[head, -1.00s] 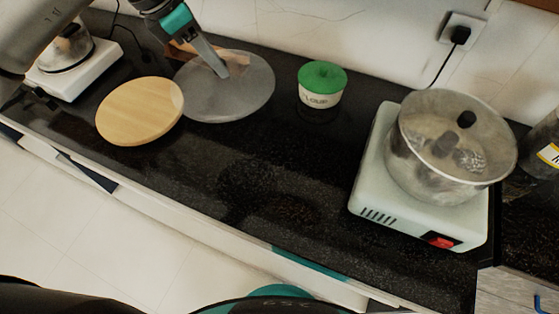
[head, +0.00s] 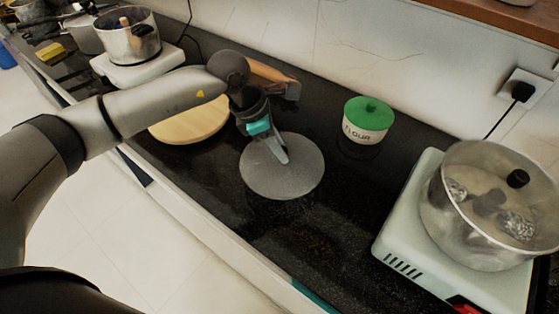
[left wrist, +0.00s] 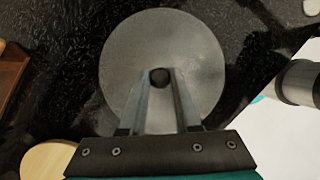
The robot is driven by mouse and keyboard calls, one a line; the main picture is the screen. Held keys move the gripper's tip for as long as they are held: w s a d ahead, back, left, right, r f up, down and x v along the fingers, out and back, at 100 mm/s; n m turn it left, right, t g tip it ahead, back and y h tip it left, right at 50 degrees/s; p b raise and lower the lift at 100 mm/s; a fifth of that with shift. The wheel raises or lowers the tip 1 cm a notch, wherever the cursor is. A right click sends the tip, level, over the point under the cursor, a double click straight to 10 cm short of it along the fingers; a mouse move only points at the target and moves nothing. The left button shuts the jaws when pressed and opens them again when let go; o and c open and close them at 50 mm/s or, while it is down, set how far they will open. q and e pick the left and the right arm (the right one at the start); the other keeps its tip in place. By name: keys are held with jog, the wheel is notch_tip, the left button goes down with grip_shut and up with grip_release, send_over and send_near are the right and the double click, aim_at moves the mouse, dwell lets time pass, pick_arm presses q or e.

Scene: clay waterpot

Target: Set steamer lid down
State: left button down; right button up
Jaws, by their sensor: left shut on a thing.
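The steamer lid (head: 262,179) is a flat grey disc over the black counter, right of the round wooden board. In the left wrist view the lid (left wrist: 200,50) shows whole, with a dark round knob (left wrist: 160,76) at its middle. My left gripper (head: 284,160) comes down from above and is shut on the knob; its two fingers (left wrist: 160,82) sit on either side of it. I cannot tell whether the lid touches the counter. My right gripper is not in view.
A round wooden board (head: 190,122) lies left of the lid. A flour jar with a green lid (head: 369,113) stands behind right. A lidded pot (head: 480,225) sits on a pale hotplate (head: 408,225) at right. Bare counter (head: 335,225) lies between the lid and hotplate.

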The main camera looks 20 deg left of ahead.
aim_at(276, 158)
pick_arm(q)
jog(key=shift+f, duration=0.55)
jog(key=shift+f+b, duration=0.35)
jog(key=shift+f, duration=1.35)
jog(key=shift+f, duration=0.15)
jog(key=c, duration=0.6)
grip_release()
